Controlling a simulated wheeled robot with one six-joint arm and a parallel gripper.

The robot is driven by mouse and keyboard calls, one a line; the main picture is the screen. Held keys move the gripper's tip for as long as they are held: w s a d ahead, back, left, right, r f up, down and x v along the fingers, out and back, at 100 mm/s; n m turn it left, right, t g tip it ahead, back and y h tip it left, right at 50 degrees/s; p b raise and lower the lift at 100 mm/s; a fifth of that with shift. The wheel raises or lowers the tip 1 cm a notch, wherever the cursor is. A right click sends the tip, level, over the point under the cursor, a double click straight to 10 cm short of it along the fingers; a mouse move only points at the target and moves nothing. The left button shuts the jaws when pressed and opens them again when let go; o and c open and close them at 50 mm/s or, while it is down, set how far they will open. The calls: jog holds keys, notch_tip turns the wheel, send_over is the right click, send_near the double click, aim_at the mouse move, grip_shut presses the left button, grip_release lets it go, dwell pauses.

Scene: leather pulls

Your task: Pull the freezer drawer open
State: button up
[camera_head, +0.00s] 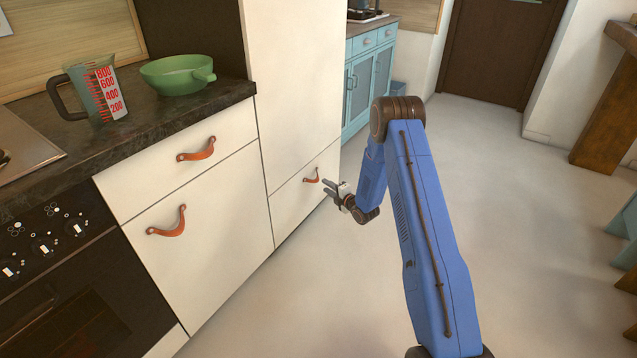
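The freezer drawer (291,207) is the low cream front at the bottom of the tall cream cabinet. It looks shut, flush with the panel above. Its orange-brown leather pull (311,176) is near the top of the drawer front. My gripper (327,188) is just to the right of and slightly below the pull, with its fingers pointing toward the drawer. The fingers look apart, with nothing seen between them. The pull looks clear of the fingers, though the exact gap is hard to tell at this size.
Left of the tall cabinet (292,80) are a cream drawer with a leather pull (197,150), a cupboard door with a pull (169,222), and a black oven (60,270). The floor (300,290) in front is clear.

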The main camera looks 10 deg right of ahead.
jog(key=x, duration=0.8)
jog(key=shift+c, duration=0.3)
jog(key=shift+s, duration=0.1)
grip_shut()
